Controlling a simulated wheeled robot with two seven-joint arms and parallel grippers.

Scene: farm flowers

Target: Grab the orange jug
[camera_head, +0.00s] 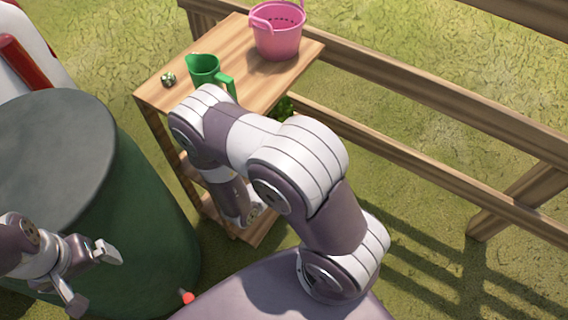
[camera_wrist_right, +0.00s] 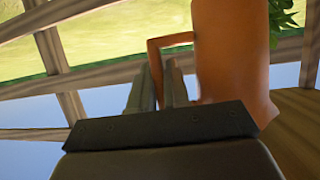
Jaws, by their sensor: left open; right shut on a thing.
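The orange jug (camera_wrist_right: 235,55) stands large in the right wrist view, with its squared handle (camera_wrist_right: 170,41) on its left side. My right gripper (camera_wrist_right: 162,78) is shut on the handle. The jug does not show in the head view, where my right arm reaches down to the lower part of the wooden shelf stand (camera_head: 152,92). My left gripper (camera_head: 92,278) is open and empty, in front of the green barrel at the lower left.
The green barrel (camera_head: 150,210) stands left. A wooden fence (camera_head: 420,140) runs behind and right. Green leaves (camera_wrist_right: 283,15) show near the orange jug.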

